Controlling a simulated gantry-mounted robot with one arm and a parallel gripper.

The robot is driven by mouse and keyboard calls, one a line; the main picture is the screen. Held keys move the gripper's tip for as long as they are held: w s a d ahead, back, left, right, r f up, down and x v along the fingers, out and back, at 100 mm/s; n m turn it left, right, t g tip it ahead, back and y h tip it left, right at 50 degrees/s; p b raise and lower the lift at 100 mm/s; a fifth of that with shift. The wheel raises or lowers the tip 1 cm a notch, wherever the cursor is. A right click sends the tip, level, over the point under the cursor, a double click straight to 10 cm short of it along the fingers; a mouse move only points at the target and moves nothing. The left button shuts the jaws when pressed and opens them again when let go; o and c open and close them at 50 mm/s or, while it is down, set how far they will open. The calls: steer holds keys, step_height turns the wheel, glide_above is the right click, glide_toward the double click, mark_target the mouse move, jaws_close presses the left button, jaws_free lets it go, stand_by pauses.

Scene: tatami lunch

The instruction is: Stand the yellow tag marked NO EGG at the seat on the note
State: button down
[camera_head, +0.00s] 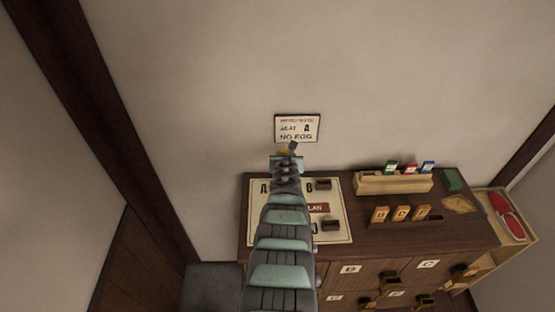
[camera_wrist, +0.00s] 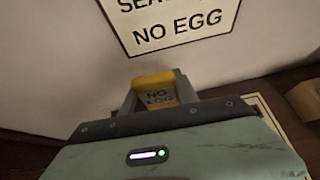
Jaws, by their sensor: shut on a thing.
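My gripper (camera_wrist: 155,95) is shut on the yellow tag (camera_wrist: 154,78), whose face reads NO EGG in the wrist view. The tag is held upright in front of the wall, above the far edge of the cabinet top. In the head view my gripper (camera_head: 287,153) is just below the note (camera_head: 297,127). The note is on the wall and reads SEAT A, NO EGG; it also shows in part in the wrist view (camera_wrist: 180,35). The seat plan board (camera_head: 257,225) lies on the cabinet top. Its letter A is at the far left; my arm hides the board's middle, including any holder beside A.
Brown holders stand on the plan's right side, one at the far side (camera_head: 323,184) and one nearer (camera_head: 331,225). A wooden rack (camera_head: 394,184) holds green, red and blue tags. Red slippers (camera_head: 507,215) lie in a right-hand box.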

steer(key=a+f+b, duration=0.1)
steer(key=f+b, duration=0.1)
steer(key=a+f+b, duration=0.1)
steer(key=f, duration=0.1)
steer(key=a+f+b, duration=0.1)
steer(key=f+b, duration=0.1)
steer(key=f, duration=0.1)
steer(key=shift+s+b, duration=0.3)
steer(key=shift+s, duration=0.05)
stand_by(0.4)
steer(key=shift+s+f, duration=0.15)
steer(key=shift+s, duration=0.05)
stand_by(0.5)
steer(key=shift+f, duration=0.4)
stand_by(0.7)
steer(key=shift+f+b, duration=0.65)
steer(key=shift+b, duration=0.05)
stand_by(0.7)
steer(key=shift+f+b, duration=0.4)
steer(key=shift+f, duration=0.15)
